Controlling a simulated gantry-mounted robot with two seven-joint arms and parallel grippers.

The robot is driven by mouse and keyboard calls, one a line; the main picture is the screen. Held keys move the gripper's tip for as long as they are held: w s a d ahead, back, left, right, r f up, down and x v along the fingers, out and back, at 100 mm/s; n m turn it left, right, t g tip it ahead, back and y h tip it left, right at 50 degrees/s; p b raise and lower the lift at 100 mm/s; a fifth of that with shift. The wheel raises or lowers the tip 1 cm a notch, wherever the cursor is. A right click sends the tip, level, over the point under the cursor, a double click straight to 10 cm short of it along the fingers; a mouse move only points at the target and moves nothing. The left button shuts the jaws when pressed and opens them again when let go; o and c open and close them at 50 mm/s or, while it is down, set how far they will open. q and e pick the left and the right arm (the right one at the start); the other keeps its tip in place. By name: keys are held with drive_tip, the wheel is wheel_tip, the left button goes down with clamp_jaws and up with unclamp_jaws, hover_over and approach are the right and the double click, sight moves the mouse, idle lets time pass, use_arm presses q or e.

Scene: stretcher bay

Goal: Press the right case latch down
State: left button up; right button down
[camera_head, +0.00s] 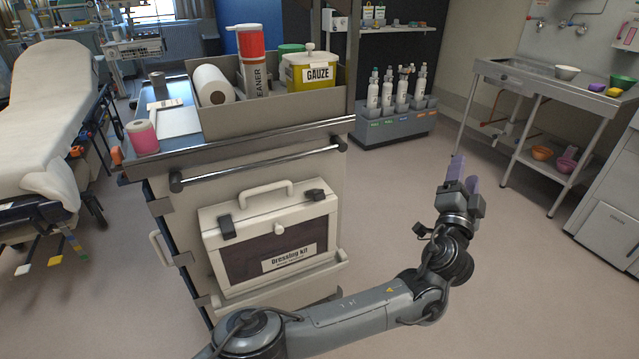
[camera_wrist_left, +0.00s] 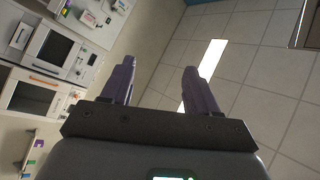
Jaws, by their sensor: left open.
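The case is a cream box with a carry handle and a dark front labelled "Dressing kit" (camera_head: 270,240); it sits on the front of the cart. Its right latch (camera_head: 316,195) is a small dark piece at the top right front edge and seems to stick outward. The left latch (camera_head: 227,227) is a dark piece lying along the front at the upper left. My left gripper (camera_head: 464,170) is open and empty, well to the right of the case, with its purple fingers pointing up. In the left wrist view, nothing is between the fingers (camera_wrist_left: 158,67). My right gripper is not in view.
The cart's rail (camera_head: 260,168) runs above the case. A bin (camera_head: 270,118) on the cart top holds a paper roll, a cleaner bottle and a gauze box. A stretcher (camera_head: 45,110) stands at left and a steel table (camera_head: 540,85) at right. Floor around my left gripper is clear.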

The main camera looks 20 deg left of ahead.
sight(319, 195)
use_arm(q)
drive_tip(key=s+a+r+n+g+y+p, duration=0.1)
drive_tip(key=a+r+n+y+p, duration=0.15)
drive_tip(key=a+n+y, duration=0.45)
drive_tip(key=s+a+r+n+g+y+p, duration=0.1)
drive_tip(key=s+a+r+n+y, duration=0.15)
drive_tip(key=a+n+y, duration=0.45)
drive_tip(key=s+a+f+n+g+p, duration=0.2)
drive_tip(key=a+f+n+g+p, duration=0.15)
drive_tip(key=a+f, duration=0.4)
drive_tip(key=s+a+f+n+g+p, duration=0.25)
drive_tip(key=a+f+g, duration=0.2)
drive_tip(key=f, duration=0.55)
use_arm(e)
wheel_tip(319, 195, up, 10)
use_arm(q)
drive_tip(key=shift+n+y, duration=0.4)
drive_tip(key=b+x, duration=0.5)
drive_tip(key=x, duration=0.3)
drive_tip(key=shift+w, duration=0.3)
drive_tip(key=shift+w+a+r, duration=0.1)
drive_tip(key=shift+w+a, duration=0.2)
drive_tip(key=shift+a, duration=0.1)
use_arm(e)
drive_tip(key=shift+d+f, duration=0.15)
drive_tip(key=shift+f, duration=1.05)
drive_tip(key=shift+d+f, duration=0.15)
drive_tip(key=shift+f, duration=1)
use_arm(q)
drive_tip(key=shift+c, duration=0.4)
